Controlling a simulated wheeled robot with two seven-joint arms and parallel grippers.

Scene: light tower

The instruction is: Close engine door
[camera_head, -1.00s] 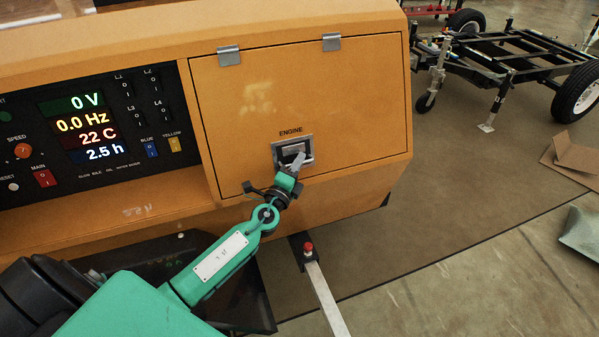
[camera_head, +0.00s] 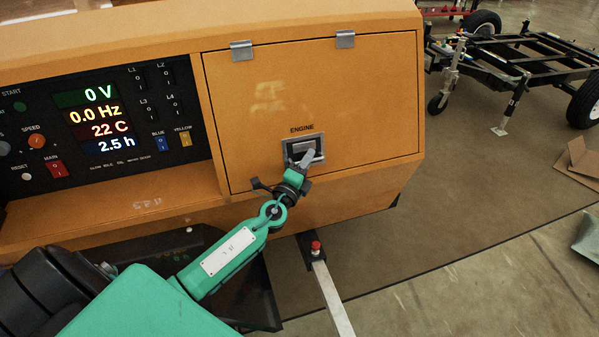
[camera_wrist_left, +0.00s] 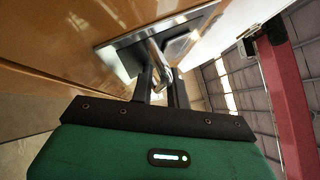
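The orange engine door (camera_head: 350,100), marked ENGINE and hinged along its top edge, lies about flush with the cabinet front. Its metal latch (camera_head: 318,143) sits in a recess low on the door. My left gripper (camera_head: 303,164) is at the latch, with its fingertips at the latch's lever. In the left wrist view the two dark fingers (camera_wrist_left: 164,88) stand a narrow gap apart, with a metal piece of the latch (camera_wrist_left: 158,62) between or just beyond them. Whether they press on it I cannot tell. My right gripper is not in view.
A control panel (camera_head: 110,125) with lit readouts is left of the door. Below the door, a bar with a red knob (camera_head: 316,247) runs toward the front. A black trailer frame (camera_head: 530,60) stands on the floor at the back right. The floor right of the cabinet is mostly clear.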

